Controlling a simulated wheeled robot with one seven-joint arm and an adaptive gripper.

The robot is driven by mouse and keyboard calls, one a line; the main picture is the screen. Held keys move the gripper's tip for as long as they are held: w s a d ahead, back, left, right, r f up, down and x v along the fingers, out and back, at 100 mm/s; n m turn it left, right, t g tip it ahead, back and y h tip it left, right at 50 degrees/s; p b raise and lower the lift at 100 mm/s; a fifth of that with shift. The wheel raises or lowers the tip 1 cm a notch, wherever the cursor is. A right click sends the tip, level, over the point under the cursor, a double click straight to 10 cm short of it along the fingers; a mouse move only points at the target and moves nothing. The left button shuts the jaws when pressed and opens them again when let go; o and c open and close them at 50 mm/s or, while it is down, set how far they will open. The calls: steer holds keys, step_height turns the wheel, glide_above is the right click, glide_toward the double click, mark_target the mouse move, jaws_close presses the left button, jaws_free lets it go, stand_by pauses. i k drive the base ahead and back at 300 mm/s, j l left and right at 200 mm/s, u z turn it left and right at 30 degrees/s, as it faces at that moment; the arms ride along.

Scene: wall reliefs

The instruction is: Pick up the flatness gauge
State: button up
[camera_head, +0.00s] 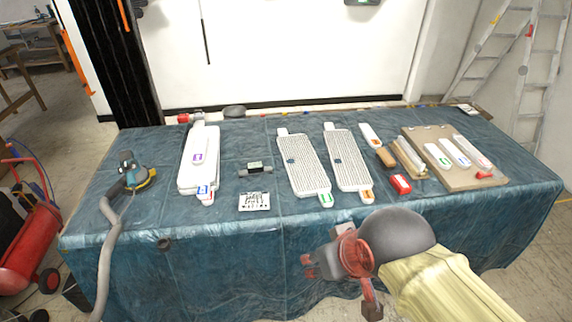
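A small dark gauge-like block with a display on top (255,169) lies on the blue cloth of the table, left of the middle. It looks like the flatness gauge, though its markings are too small to read. My gripper (338,288) is in front of the table's near edge, to the right of and nearer than the gauge, well apart from it. Its reddish fingers look spread and I see nothing between them. The gauge is not hidden by my arm.
The blue-covered table (120,222) also holds a white marked card (254,201), a sander (130,172) with a hose, white panels (198,160), two ribbed grey panels (303,165) (348,160), a red block (400,184) and a board (418,140). A red tank (32,240) stands left.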

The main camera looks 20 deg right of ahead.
mark_target(255, 167)
steer(key=i+j+z, duration=0.1)
steer(key=j, duration=0.25)
steer(key=i+j, duration=0.3)
steer(key=i+j+z, duration=0.15)
steer(key=j, duration=0.3)
steer(key=i+j+z, duration=0.1)
steer(key=i+j, duration=0.3)
steer(key=j, duration=0.35)
steer(key=z, duration=0.05)
